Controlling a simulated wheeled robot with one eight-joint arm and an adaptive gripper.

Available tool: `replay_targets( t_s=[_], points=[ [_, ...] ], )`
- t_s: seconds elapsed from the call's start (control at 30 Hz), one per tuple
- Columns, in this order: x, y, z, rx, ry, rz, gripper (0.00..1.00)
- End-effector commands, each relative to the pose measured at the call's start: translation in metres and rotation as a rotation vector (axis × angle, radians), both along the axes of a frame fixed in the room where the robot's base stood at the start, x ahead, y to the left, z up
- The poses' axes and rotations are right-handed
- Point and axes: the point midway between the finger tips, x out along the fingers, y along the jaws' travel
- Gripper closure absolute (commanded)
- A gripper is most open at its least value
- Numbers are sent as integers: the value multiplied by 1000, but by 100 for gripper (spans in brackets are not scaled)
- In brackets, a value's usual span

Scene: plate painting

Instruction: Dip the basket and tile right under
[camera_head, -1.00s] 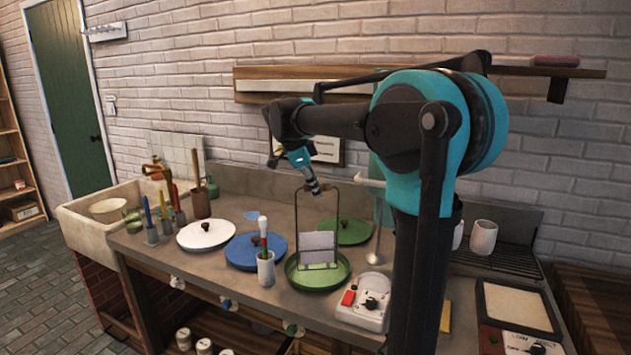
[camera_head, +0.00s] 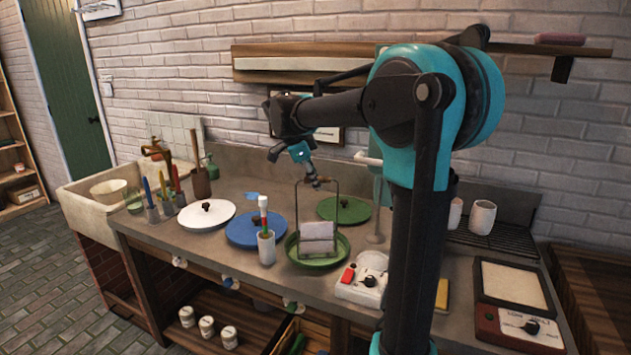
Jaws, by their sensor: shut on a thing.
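My gripper (camera_head: 315,183) is shut on the top of a thin wire basket (camera_head: 338,212), which hangs upright below it. A pale grey tile (camera_head: 318,232) stands in the basket. The basket's lower end is inside the round green basin (camera_head: 293,257) on the counter. The tile's upper part shows above the basin's rim. I cannot tell from this view how deep its lower edge sits in the liquid.
A white cup with brushes (camera_head: 266,248) stands close left of the basin. Blue (camera_head: 242,232), white (camera_head: 195,217) and green (camera_head: 355,214) lids lie around it. A white box with a red switch (camera_head: 362,285) is close right. The counter's front edge is near.

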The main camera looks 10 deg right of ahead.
Motion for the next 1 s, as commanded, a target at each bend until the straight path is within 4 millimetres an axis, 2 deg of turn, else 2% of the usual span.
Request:
replay_targets(
  t_s=[1.0],
  points=[
    [0,0,-44,0,0,0,100]
  ],
)
